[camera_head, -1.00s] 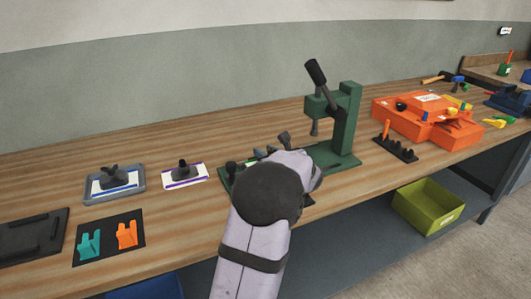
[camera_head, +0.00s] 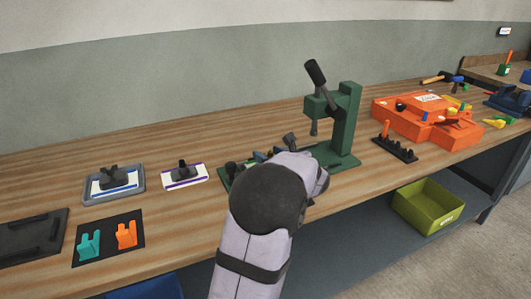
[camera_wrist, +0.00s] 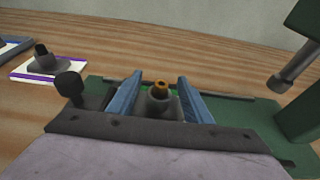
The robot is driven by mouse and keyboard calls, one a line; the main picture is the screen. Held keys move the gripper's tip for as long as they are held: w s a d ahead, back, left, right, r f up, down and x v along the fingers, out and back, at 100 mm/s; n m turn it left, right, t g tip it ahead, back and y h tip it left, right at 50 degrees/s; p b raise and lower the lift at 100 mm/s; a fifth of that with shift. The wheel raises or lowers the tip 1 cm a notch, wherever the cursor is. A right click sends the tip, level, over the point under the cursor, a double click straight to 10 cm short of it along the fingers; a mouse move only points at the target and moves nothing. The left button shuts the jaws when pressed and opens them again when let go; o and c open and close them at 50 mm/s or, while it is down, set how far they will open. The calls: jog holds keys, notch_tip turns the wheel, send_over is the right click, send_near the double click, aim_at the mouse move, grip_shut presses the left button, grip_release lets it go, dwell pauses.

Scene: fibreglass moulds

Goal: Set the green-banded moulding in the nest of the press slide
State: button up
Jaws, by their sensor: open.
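The moulding (camera_wrist: 159,104) is a grey part with an upright boss and an orange-brown ring at its top. A little bright green shows at its base in the wrist view. It sits low over the green press slide area, between the two blue fingers of my gripper (camera_wrist: 160,79). The fingers are open, with a visible gap on each side of the boss. The green press (camera_head: 345,125) stands to the right, with its ram (camera_wrist: 292,68) raised. The nest is hidden by the moulding and my gripper. In the head view, my arm covers most of this spot.
A black knob (camera_wrist: 69,86) stands on the left of the press base. A purple-edged card with a grey moulding (camera_head: 184,172) and a grey tray with another (camera_head: 115,178) lie left. A black rack (camera_head: 395,148) and orange case (camera_head: 428,119) are right.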

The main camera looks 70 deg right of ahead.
jog(key=v, duration=0.9)
jog(key=shift+a+b, duration=0.1)
jog(key=shift+b, duration=0.25)
jog(key=shift+r, duration=0.1)
